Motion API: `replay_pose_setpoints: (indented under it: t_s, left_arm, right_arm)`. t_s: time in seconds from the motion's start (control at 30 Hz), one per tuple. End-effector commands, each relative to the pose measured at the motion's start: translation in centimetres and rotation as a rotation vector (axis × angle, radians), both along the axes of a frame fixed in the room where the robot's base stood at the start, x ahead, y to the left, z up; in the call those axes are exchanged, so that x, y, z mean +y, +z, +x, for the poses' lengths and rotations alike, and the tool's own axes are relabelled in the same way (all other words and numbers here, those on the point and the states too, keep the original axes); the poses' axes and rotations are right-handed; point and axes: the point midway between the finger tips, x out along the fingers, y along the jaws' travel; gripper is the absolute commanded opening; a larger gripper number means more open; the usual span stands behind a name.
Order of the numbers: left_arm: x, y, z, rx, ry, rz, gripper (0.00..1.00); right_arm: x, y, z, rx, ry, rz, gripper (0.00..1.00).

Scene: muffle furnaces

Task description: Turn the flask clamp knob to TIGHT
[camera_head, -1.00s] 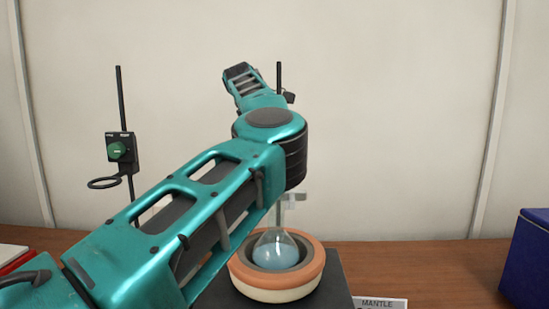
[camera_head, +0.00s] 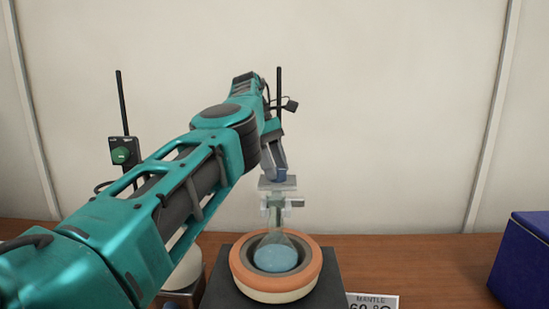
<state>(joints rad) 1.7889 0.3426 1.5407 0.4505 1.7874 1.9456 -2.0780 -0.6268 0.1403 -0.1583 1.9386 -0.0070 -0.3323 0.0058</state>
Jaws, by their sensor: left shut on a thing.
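A round flask (camera_head: 275,257) with blue liquid sits in an orange-rimmed heating mantle (camera_head: 309,282). A pale clamp (camera_head: 291,203) is at the flask's neck. My left gripper (camera_head: 278,172) comes down from above, just over the clamp and neck. It is shut on a small blue piece, which may be the flask clamp knob; its fingers partly cover it and I cannot read any TIGHT mark or the knob's angle. My right gripper is not in view.
A dark rod (camera_head: 279,90) rises behind my left arm. A MANTLE sign (camera_head: 371,301) stands in front at right. A blue box (camera_head: 524,260) is at far right, with bare wooden table (camera_head: 425,265) between.

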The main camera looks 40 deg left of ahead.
Motion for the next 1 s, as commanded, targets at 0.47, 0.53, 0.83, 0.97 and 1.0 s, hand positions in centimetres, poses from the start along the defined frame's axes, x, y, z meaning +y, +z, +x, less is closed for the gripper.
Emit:
replay_pose_setpoints:
  t_s: [0.47,0.53,0.83,0.97,1.0]
  left_arm:
    - [0.10,0.01,0.02,-0.001,-0.025,0.002,0.15]
    - [0.10,0.01,0.02,-0.001,-0.024,0.003,0.15]
    - [0.06,0.01,0.02,-0.001,-0.024,0.001,0.71]
    - [0.05,-0.01,0.02,0.000,-0.025,0.001,0.71]
    - [0.05,-0.01,0.02,0.000,-0.025,0.001,0.71]
  right_arm:
    - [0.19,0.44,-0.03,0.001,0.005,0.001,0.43]
    - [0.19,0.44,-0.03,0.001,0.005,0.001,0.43]
    - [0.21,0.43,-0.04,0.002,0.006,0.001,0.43]
    - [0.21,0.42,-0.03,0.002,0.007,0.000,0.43]
    - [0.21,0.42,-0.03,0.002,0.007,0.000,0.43]
